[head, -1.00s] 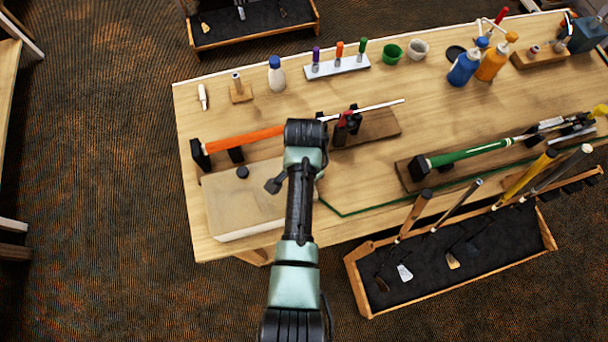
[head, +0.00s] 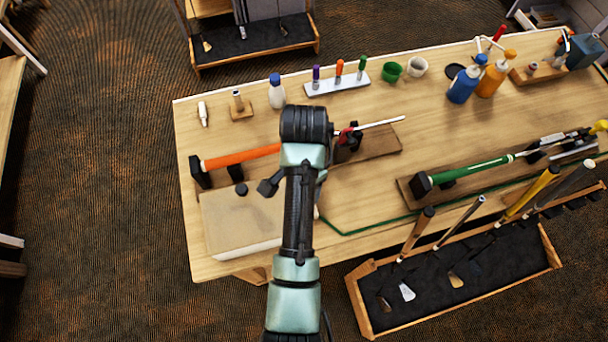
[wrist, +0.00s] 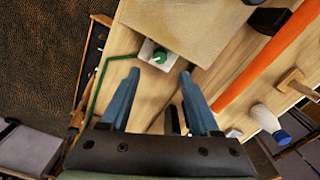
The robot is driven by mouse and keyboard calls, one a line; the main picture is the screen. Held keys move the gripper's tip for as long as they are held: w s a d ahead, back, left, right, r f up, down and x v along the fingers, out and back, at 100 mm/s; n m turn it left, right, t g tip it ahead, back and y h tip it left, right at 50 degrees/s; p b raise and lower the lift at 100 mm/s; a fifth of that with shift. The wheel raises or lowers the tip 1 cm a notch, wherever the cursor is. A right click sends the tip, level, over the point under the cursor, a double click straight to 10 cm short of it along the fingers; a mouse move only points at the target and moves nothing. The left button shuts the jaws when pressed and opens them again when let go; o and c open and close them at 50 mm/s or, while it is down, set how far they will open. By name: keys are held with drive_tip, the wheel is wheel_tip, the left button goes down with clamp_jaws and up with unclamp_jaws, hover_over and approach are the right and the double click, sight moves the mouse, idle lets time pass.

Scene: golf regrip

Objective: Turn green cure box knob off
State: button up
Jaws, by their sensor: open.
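A small green knob (wrist: 160,56) on a white plate shows in the wrist view, beside the cure box. The tan-topped cure box (wrist: 190,22) is at the top of the wrist view; its pale lid also shows in the head view (head: 238,222), left of my arm. My gripper (wrist: 160,75) is open, with its two blue fingers apart and nothing between them. The knob appears just beyond the gap between the fingertips; I see no contact. In the head view my arm hides the knob and the gripper.
A club with an orange grip (head: 242,156) lies in a holder behind the box. A green cord (head: 372,228) runs along the table near the front edge. A green-gripped club (head: 470,168) lies to the right. A rack of clubs (head: 365,305) stands in front.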

wheel_tip(320, 180, up, 5)
drive_tip(key=shift+r, duration=0.1)
idle(0.7)
